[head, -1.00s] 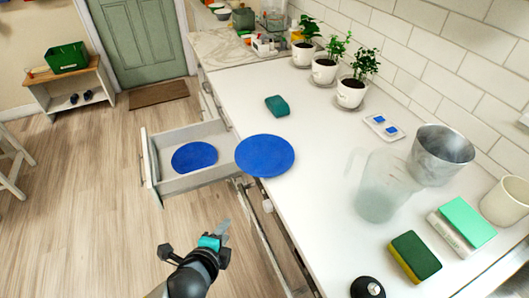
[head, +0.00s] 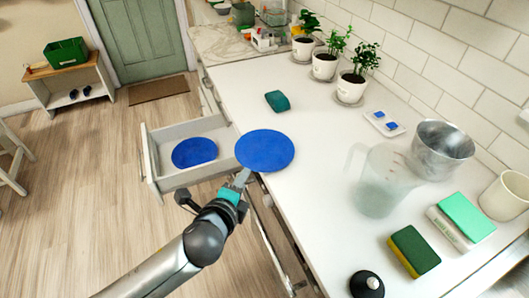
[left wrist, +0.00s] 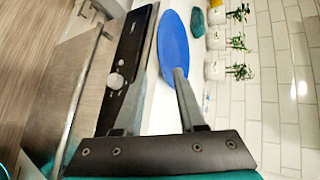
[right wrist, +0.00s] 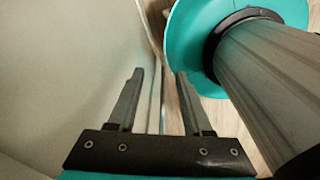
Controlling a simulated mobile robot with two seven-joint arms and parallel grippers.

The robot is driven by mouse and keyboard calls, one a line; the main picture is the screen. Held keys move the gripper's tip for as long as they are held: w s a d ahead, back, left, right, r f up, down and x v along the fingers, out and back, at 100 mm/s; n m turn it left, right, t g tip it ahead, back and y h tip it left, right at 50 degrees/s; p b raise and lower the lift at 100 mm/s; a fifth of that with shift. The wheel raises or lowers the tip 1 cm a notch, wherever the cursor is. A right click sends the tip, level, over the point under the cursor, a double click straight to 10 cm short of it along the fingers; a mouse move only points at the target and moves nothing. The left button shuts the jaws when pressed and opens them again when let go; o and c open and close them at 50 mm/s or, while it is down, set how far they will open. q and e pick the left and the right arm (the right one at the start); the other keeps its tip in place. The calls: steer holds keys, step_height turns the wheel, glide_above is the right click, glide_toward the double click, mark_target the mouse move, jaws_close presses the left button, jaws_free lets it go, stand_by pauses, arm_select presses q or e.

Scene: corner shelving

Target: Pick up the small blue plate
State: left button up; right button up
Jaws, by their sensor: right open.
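One round blue plate (head: 265,150) lies at the counter's left edge, jutting slightly over it. Another blue plate (head: 194,153) lies in the open drawer and looks smaller in the head view. My left gripper (head: 243,176) is at the near edge of the counter plate. In the left wrist view its fingers are apart, with the plate (left wrist: 173,45) just beyond them. One fingertip overlaps the rim in view; I cannot tell whether they touch. My right gripper (right wrist: 160,78) is open and empty beside a pale panel, outside the head view.
The open drawer (head: 150,168) juts out left of the counter. A teal sponge (head: 277,101), potted plants (head: 352,88), a clear jug (head: 378,185), a metal cup (head: 440,150) and a green-yellow sponge (head: 414,251) stand on the counter. Its middle is clear.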

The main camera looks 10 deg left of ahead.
arm_select(q)
steer(key=b+x, duration=0.1)
steer(key=x, duration=0.6)
steer(key=shift+w, duration=0.15)
jaws_close()
steer(key=shift+r, duration=0.1)
stand_by(1.3)
